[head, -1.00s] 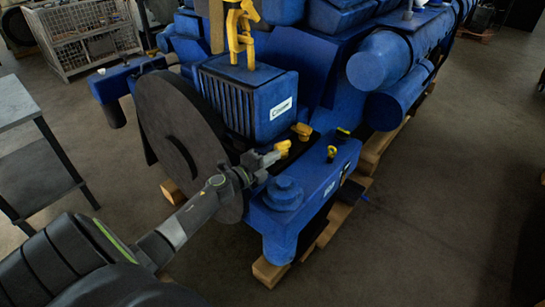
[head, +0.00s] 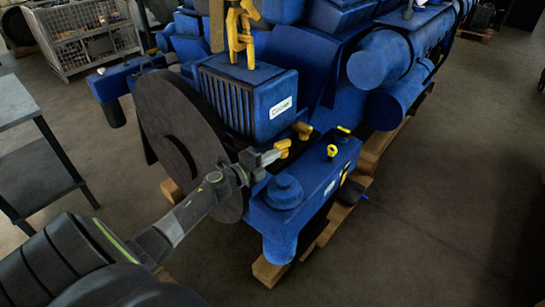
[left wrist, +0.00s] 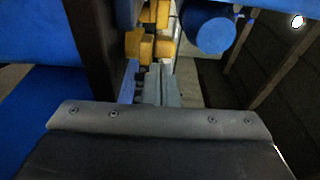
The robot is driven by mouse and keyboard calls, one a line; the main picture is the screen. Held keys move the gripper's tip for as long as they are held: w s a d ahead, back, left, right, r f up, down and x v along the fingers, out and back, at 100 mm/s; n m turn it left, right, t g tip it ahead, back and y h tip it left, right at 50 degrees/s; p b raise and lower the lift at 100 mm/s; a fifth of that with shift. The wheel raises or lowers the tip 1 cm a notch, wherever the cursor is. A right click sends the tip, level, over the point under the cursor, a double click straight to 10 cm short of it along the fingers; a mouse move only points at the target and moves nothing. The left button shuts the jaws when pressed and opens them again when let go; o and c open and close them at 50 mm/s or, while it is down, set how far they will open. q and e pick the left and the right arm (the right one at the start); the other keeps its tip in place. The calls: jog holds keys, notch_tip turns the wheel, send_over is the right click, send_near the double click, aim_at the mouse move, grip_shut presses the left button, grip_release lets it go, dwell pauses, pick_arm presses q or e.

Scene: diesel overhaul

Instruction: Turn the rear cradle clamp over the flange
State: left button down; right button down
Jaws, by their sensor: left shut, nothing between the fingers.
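Two yellow clamp pieces sit on the dark ledge beside the blue cooler box (head: 255,100). The near clamp piece (head: 283,148) is right at the tips of my left gripper (head: 272,157); the far clamp piece (head: 303,130) stands just behind it. In the left wrist view, the closed fingers (left wrist: 152,88) point at yellow blocks (left wrist: 139,46), with more yellow (left wrist: 150,14) beyond. The fingers are shut with nothing between them; I cannot tell whether they touch the clamp. The flange is not clearly told apart. My right gripper is not in view.
A large dark disc (head: 180,135) stands close left of my left gripper. A blue round cap (head: 284,191) sits just below it. Yellow eye bolts (head: 332,151) stand on the blue block to the right. Wooden beams (head: 268,271) lie underneath. The floor at right is clear.

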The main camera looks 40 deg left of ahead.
aim_at(263, 151)
pick_arm(q)
jog(key=shift+a+m+h+b, duration=0.35)
jog(key=shift+m+h, duration=0.15)
jog(key=shift+h, duration=0.2)
jog(key=shift+a, duration=0.1)
jog(key=shift+w+a+b, duration=0.15)
jog(key=shift+a+b, duration=0.35)
jog(key=shift+b, duration=0.05)
jog(key=shift+w+a+b, duration=0.35)
jog(key=shift+a+b, duration=0.1)
jog(key=shift+a, duration=0.4)
jog(key=shift+w+a+b, duration=0.55)
jog(key=shift+w+a, duration=0.2)
jog(key=shift+a, duration=0.05)
jog(key=shift+w, duration=0.1)
jog(key=shift+a, duration=0.1)
